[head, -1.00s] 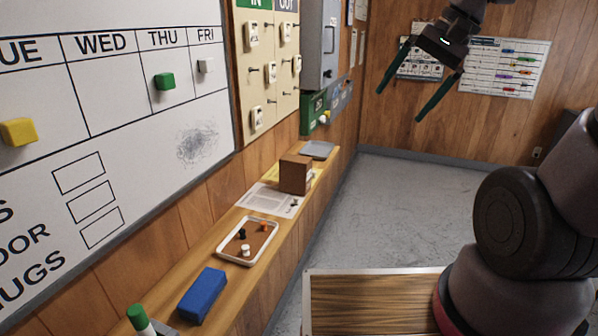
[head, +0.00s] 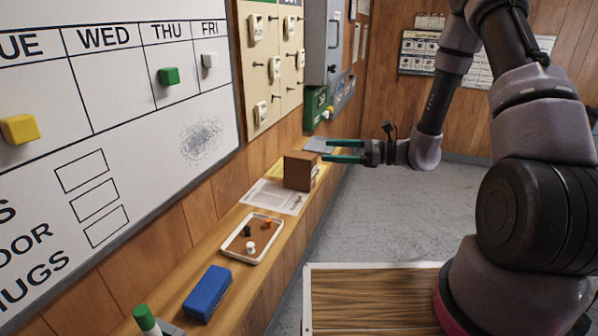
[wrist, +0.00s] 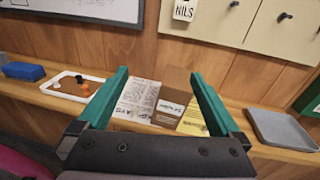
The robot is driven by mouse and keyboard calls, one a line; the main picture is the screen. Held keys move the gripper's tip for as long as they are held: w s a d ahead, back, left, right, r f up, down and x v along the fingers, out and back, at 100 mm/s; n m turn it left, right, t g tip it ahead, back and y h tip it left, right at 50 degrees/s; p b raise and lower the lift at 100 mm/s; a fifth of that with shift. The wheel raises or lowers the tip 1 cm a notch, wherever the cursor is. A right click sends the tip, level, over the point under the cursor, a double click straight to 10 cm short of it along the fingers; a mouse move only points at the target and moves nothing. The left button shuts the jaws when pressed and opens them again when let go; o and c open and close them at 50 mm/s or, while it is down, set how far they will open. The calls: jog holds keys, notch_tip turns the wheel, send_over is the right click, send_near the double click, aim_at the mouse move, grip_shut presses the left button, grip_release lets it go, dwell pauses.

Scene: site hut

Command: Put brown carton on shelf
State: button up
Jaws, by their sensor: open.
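The brown carton (head: 299,171) stands upright on the narrow wooden shelf (head: 181,272) along the left wall. In the wrist view the carton (wrist: 172,103) shows between the two green fingers, with a pale label on its near face. My gripper (head: 328,151) is open and empty. Its fingers point toward the wall and end near the carton's far right side in the head view; I cannot tell whether they touch it. In the wrist view my gripper (wrist: 160,78) has one finger to each side of the carton, with gaps between.
Near the carton lie a printed sheet (head: 262,196) and a yellow paper (wrist: 193,122). A grey tray (wrist: 281,128) is beyond it. A white-rimmed tray with small pieces (head: 231,254), a blue block (head: 207,293) and a green-capped marker (head: 146,319) stand nearer. The whiteboard (head: 120,120) hangs above.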

aim_at(300, 154)
jog(key=f+m+t, duration=0.1)
jog(key=w+f+m+t, duration=0.1)
jog(key=f, duration=0.1)
jog(key=w+f+m, duration=0.1)
jog(key=f, duration=0.1)
jog(key=shift+w+t, duration=0.15)
jog(key=shift+t, duration=0.25)
jog(key=x, duration=0.4)
jog(key=shift+w+x, duration=0.2)
jog(key=shift+x, duration=2.9)
jog(key=shift+d, duration=0.15)
jog(key=shift+c, duration=0.3)
jog(key=shift+r, duration=0.1)
grip_shut()
